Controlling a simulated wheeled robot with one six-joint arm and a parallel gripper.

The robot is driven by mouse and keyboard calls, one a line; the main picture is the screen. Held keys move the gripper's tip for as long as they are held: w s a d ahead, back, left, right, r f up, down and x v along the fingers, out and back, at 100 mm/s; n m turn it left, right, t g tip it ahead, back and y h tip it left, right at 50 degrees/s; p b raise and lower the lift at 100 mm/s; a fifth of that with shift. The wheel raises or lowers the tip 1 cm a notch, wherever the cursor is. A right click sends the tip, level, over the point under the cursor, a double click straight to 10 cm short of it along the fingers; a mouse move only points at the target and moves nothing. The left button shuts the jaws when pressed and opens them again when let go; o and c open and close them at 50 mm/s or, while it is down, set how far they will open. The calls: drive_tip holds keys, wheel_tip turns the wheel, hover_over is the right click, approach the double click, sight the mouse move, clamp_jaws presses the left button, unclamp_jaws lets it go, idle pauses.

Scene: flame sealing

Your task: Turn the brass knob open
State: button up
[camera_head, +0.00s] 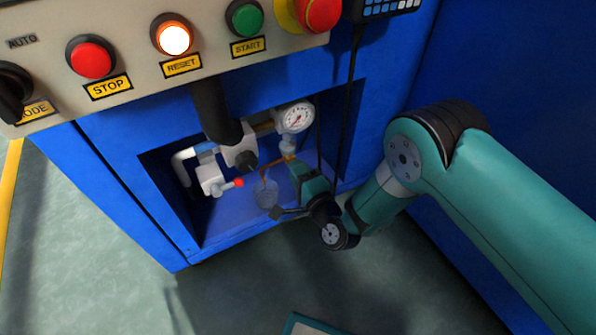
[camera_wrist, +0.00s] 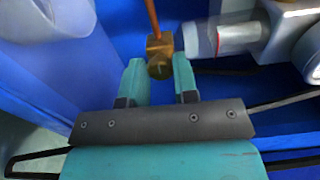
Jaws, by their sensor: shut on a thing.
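The brass knob (camera_wrist: 158,66) shows in the wrist view, at the end of a thin copper-coloured tube. My gripper (camera_wrist: 160,74) has one teal finger on each side of it and is shut on it at the fingertips. In the head view my gripper (camera_head: 291,163) reaches into the recess of the blue cabinet (camera_head: 185,240), just below the pressure gauge (camera_head: 295,117). The knob is mostly hidden by the gripper there, so its turn angle cannot be told.
White pipe fittings with a red-tipped part (camera_head: 238,182) and a black nozzle (camera_head: 218,115) sit left of my gripper. A clear glass vessel (camera_head: 267,193) stands close by. The control panel (camera_head: 130,60) overhangs the recess. A black cable hangs on the right.

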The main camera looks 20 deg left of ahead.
drive_tip(key=o, duration=0.9)
drive_tip(key=shift+d+r+p, duration=0.1)
drive_tip(key=shift+p, duration=0.3)
drive_tip(key=p+v, duration=1.1)
drive_tip(key=v, duration=0.6)
drive_tip(key=shift+s+p, duration=0.2)
drive_tip(key=shift+p, duration=0.1)
